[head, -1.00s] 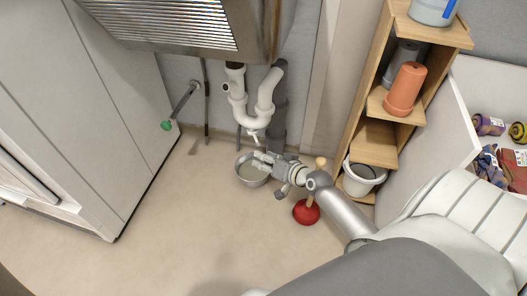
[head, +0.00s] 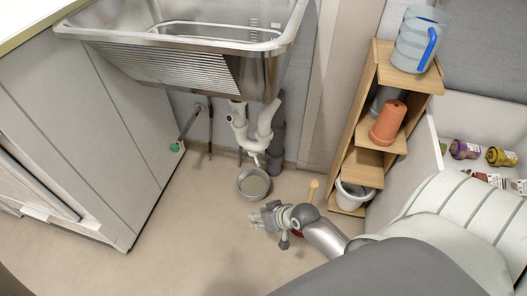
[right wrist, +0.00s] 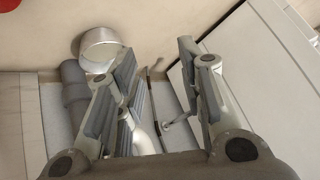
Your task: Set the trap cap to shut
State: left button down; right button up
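The white trap pipe (head: 259,135) hangs under the steel sink. At its bottom is a small white cap (head: 255,156), too small to tell whether it is open or shut. A metal bowl (head: 253,184) stands on the floor below; it also shows in the right wrist view (right wrist: 102,46). My right gripper (head: 259,217) is in front of the bowl, apart from it and the trap. In the right wrist view its fingers (right wrist: 160,72) are spread and empty, with part of the white pipe (right wrist: 143,138) behind them. My left gripper is out of view.
The steel sink (head: 190,62) overhangs the trap. A grey vertical pipe (head: 277,150) stands beside it. A green-ended rod (head: 176,147) sticks out at left. A wooden shelf (head: 352,164), white bucket (head: 352,195) and plunger (head: 312,188) are at right. The left floor is clear.

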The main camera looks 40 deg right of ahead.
jog(key=shift+n+g+h, duration=0.3)
jog(key=shift+n+g, duration=0.1)
jog(key=shift+g, duration=0.3)
jog(key=s, duration=0.1)
jog(key=s+a+r+p, duration=0.1)
jog(key=s+p, duration=0.1)
jog(key=shift+s+a+r, duration=0.25)
jog(key=shift+s, duration=0.1)
jog(key=shift+c, duration=0.4)
